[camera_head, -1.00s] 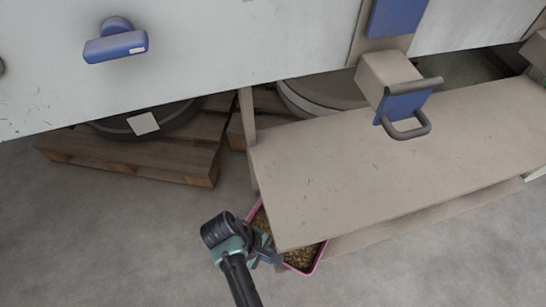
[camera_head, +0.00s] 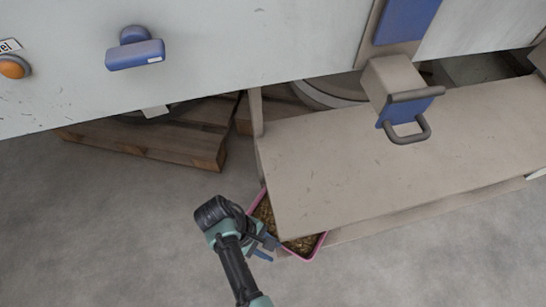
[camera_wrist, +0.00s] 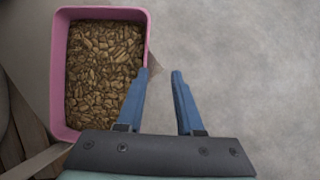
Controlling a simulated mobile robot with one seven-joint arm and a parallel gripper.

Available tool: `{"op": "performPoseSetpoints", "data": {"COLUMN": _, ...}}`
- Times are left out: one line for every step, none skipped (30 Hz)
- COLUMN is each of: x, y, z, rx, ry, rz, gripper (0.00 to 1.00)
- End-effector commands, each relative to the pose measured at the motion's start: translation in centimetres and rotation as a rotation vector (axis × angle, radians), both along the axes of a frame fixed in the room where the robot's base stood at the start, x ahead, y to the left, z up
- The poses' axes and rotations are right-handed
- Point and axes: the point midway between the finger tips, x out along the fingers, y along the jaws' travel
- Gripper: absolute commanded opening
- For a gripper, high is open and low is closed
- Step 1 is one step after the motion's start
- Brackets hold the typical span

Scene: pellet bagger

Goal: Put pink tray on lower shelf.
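The pink tray (camera_head: 318,250), filled with brown pellets, sits low under the left front corner of the beige bench top. The bench top hides part of it, and its near-left part sticks out. The lower shelf (camera_head: 420,216) shows as a thin strip below the bench top. I cannot tell how much of the tray rests on it. My gripper (camera_head: 270,248) is at the tray's outer left side. In the wrist view, the two blue fingers of my gripper (camera_wrist: 160,74) are apart with bare floor between them. The left finger overlaps the right rim of the tray (camera_wrist: 58,80).
The beige bench top (camera_head: 400,155) overhangs the tray. A wooden pallet (camera_head: 160,145) lies at the left under the white machine (camera_head: 230,60). The grey floor (camera_head: 110,230) at left front is clear.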

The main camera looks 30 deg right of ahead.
Motion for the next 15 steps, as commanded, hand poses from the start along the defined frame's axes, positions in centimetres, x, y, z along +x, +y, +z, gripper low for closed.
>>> {"op": "performPoseSetpoints", "data": {"x": 4.2, "y": 1.0, "z": 6.7, "rx": -0.022, "ry": -0.116, "rz": -0.007, "gripper": 0.36}}
{"op": "performPoseSetpoints", "data": {"x": 4.3, "y": 1.2, "z": 7.1, "rx": -0.021, "ry": -0.116, "rz": -0.007, "gripper": 0.36}}
{"op": "performPoseSetpoints", "data": {"x": 4.3, "y": 1.3, "z": 7.4, "rx": -0.020, "ry": -0.113, "rz": -0.008, "gripper": 0.36}}
{"op": "performPoseSetpoints", "data": {"x": 4.3, "y": 1.4, "z": 7.6, "rx": -0.020, "ry": -0.110, "rz": -0.009, "gripper": 0.36}}
{"op": "performPoseSetpoints", "data": {"x": 4.3, "y": 1.5, "z": 7.7, "rx": -0.020, "ry": -0.109, "rz": -0.009, "gripper": 0.36}}
{"op": "performPoseSetpoints", "data": {"x": 4.4, "y": 1.6, "z": 7.9, "rx": -0.019, "ry": -0.108, "rz": -0.010, "gripper": 0.36}}
{"op": "performPoseSetpoints", "data": {"x": 4.4, "y": 1.6, "z": 7.9, "rx": -0.019, "ry": -0.108, "rz": -0.010, "gripper": 0.36}}
{"op": "performPoseSetpoints", "data": {"x": 4.4, "y": 1.6, "z": 8.0, "rx": -0.018, "ry": -0.108, "rz": -0.010, "gripper": 0.36}}
{"op": "performPoseSetpoints", "data": {"x": 4.4, "y": 1.7, "z": 8.0, "rx": -0.018, "ry": -0.108, "rz": -0.010, "gripper": 0.36}}
{"op": "performPoseSetpoints", "data": {"x": 4.4, "y": 1.7, "z": 8.0, "rx": -0.017, "ry": -0.107, "rz": -0.011, "gripper": 0.36}}
{"op": "performPoseSetpoints", "data": {"x": 4.4, "y": 1.7, "z": 7.9, "rx": -0.018, "ry": -0.107, "rz": -0.011, "gripper": 0.36}}
{"op": "performPoseSetpoints", "data": {"x": 4.4, "y": 1.7, "z": 7.9, "rx": -0.017, "ry": -0.106, "rz": -0.011, "gripper": 0.36}}
{"op": "performPoseSetpoints", "data": {"x": 4.4, "y": 1.7, "z": 7.8, "rx": -0.017, "ry": -0.106, "rz": -0.011, "gripper": 0.36}}
{"op": "performPoseSetpoints", "data": {"x": 4.4, "y": 1.6, "z": 7.8, "rx": -0.017, "ry": -0.106, "rz": -0.011, "gripper": 0.36}}
{"op": "performPoseSetpoints", "data": {"x": 4.3, "y": 1.6, "z": 7.8, "rx": -0.017, "ry": -0.106, "rz": -0.011, "gripper": 0.36}}
